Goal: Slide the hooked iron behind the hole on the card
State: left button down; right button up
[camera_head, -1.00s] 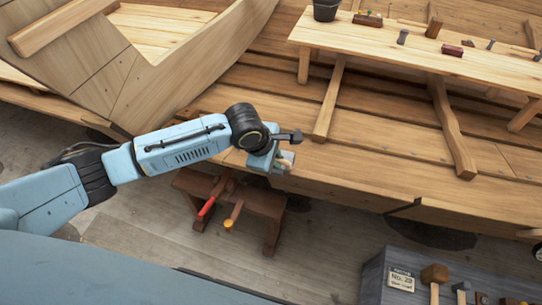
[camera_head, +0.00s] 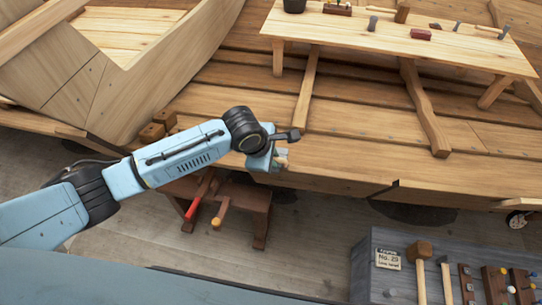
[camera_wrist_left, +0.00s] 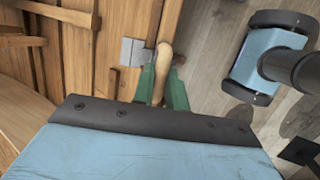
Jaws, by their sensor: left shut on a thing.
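The card (camera_head: 388,260) is a small cream label on the grey tool box at the lower right of the head view. It reads "No." and a number that looks like 23; its last line is too small to read. My left gripper (camera_head: 279,161) is in front of the hull's plank edge. In the left wrist view its green fingers (camera_wrist_left: 160,84) are shut on a wooden handle (camera_wrist_left: 164,62). A grey metal block beside it seems to be part of this tool, apparently the hooked iron (camera_wrist_left: 132,52). Its hook shape and any hole in the planks are not clear. My right gripper is not in view.
A low brown stool (camera_head: 240,205) with red- and yellow-ended tools is below my left arm. The grey tool box (camera_head: 362,265) holds a mallet (camera_head: 420,250) and other tools.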

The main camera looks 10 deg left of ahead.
pick_arm(q)
jog(key=shift+d, duration=0.1)
jog(key=shift+d+p, duration=0.55)
jog(key=shift+d, duration=2.15)
jog(key=shift+d, duration=0.1)
jog(key=d, duration=0.5)
jog(key=shift+d, duration=0.15)
jog(key=shift+d, duration=0.1)
jog(key=shift+d+p, duration=0.3)
jog(key=shift+d, duration=0.25)
